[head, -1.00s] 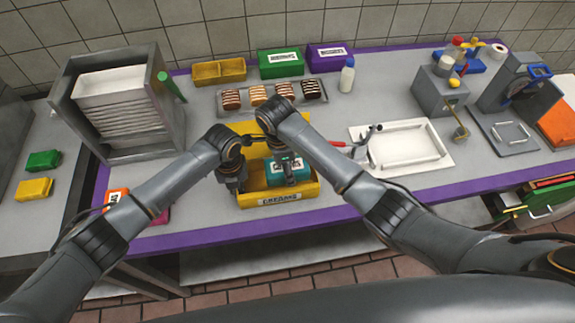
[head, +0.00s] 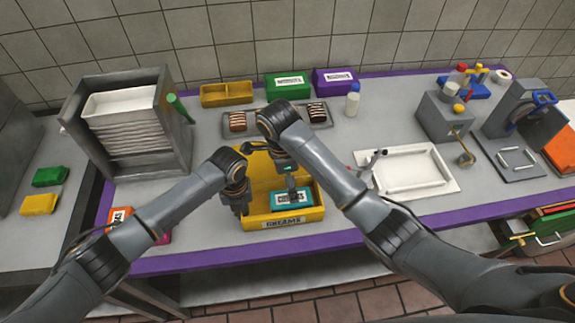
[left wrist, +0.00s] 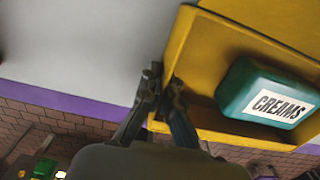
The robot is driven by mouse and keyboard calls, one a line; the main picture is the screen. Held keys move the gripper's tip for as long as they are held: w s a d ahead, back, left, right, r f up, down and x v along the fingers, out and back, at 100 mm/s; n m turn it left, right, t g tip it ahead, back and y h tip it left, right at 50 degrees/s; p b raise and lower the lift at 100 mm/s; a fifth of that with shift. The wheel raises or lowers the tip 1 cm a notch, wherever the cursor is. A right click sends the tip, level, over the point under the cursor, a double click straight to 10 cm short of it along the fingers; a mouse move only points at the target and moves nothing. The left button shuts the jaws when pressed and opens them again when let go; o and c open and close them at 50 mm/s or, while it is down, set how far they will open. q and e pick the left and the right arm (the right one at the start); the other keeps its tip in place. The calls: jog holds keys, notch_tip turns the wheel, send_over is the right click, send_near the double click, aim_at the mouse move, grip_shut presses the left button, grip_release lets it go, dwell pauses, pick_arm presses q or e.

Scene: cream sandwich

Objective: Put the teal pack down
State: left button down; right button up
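The teal pack (head: 301,200), with a white label, lies in the front part of the open yellow box (head: 262,223) marked CREAMS. The left wrist view shows the pack (left wrist: 240,88) inside the box walls with no gripper around it. My left gripper (head: 238,203) is at the box's left side. In the left wrist view its fingers (left wrist: 162,92) are closed on either side of the yellow wall. My right gripper (head: 292,184) is right above the pack, partly hidden by my right arm; its finger opening does not show.
Behind the box, a tray (head: 331,127) holds brown striped pieces, partly covered by my arm. A white tray (head: 452,188) is to the right. A rack (head: 185,142) stands left. An orange pack (head: 120,213) lies left of the box.

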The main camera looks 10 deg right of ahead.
notch_tip(320, 180, up, 8)
jog(key=a, duration=0.1)
jog(key=shift+f, duration=0.25)
pick_arm(q)
jog(key=c, duration=1.4)
grip_release()
jog(key=shift+o, duration=0.2)
